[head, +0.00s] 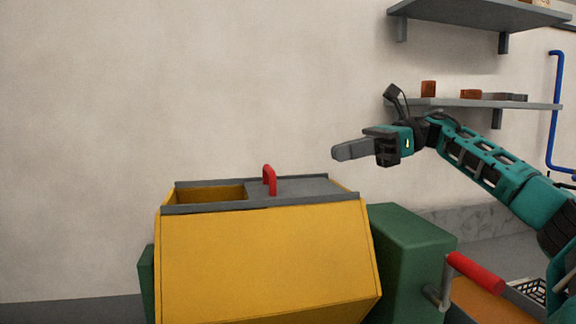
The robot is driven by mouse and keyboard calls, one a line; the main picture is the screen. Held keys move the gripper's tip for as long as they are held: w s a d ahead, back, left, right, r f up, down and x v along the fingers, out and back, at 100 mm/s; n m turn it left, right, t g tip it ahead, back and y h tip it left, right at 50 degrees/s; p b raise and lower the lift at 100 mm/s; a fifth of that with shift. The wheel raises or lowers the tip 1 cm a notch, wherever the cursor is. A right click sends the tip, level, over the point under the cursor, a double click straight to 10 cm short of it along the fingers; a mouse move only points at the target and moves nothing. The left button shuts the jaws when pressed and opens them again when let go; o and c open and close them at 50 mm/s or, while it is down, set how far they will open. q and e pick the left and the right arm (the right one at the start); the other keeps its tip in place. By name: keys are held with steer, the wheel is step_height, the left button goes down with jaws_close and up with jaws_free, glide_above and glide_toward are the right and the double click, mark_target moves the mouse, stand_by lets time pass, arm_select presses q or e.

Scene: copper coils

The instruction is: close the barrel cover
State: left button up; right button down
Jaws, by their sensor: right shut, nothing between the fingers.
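The yellow barrel (262,262) stands in front of me with a grey rimmed top. Its grey sliding cover (306,187) lies over the right part of the top and carries a red handle (269,180). The left part of the top is an open gap (210,194) with the yellow inside showing. My right gripper (338,152) is shut and empty, in the air above and to the right of the cover, apart from the handle. It points left. My left gripper is not in view.
Green housing (414,250) flanks the barrel, with a red-handled crank (474,272) at its right. Two wall shelves (470,103) hold small copper-brown items behind my right arm. A blue pipe (551,120) runs down the right wall. The space above and left of the barrel is clear.

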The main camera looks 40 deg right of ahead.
mark_target(290, 188)
steer(key=p+x, duration=0.1)
steer(key=x, duration=0.8)
steer(key=shift+w+a, duration=0.2)
steer(key=shift+a, duration=0.15)
steer(key=shift+w+a+f, duration=0.1)
steer(key=shift+w+a, duration=0.15)
steer(key=shift+a, duration=0.15)
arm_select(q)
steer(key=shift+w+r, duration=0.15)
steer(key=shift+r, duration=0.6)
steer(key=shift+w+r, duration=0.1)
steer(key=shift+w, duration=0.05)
